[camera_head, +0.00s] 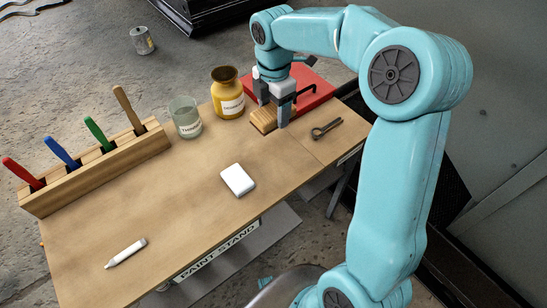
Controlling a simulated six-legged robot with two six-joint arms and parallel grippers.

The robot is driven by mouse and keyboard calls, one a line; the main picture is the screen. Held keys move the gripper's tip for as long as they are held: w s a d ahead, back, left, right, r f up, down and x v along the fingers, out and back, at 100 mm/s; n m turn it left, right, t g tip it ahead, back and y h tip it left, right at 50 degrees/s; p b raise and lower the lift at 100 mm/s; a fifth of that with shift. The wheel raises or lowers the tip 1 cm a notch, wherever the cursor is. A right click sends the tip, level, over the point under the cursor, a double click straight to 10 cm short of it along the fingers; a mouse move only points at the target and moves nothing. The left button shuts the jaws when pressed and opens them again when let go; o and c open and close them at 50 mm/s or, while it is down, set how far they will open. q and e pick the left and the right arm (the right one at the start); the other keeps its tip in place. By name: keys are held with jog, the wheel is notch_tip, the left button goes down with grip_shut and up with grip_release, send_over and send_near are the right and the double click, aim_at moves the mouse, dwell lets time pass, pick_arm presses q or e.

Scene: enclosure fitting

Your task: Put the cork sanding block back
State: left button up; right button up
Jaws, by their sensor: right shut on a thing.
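The cork sanding block (262,121) is a small tan block at the back right of the wooden bench, just in front of a flat red thing. My right gripper (273,110) reaches down from above and is shut on the block, with one grey finger on each side. The fingers hide part of the block. I cannot tell whether it touches the bench top or is just above it. My left gripper is not in view.
A yellow jar (228,102) and a glass jar (185,126) stand left of the gripper. The red thing (313,84) has a black handle. A wooden rack (100,172) holds colored-handled tools. A key-like tool (326,128), white block (238,180) and white marker (126,253) lie on the bench.

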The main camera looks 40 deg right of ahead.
aim_at(273, 159)
notch_tip(273, 159, down, 17)
jog(key=shift+f+b, duration=0.2)
jog(key=shift+b, duration=0.8)
jog(key=shift+w, duration=0.1)
jog(key=shift+c, duration=0.3)
jog(key=o, duration=1)
jog(key=shift+r, duration=0.1)
notch_tip(273, 159, up, 12)
jog(key=p, duration=0.1)
jog(key=shift+p, duration=0.3)
jog(key=shift+r, duration=0.1)
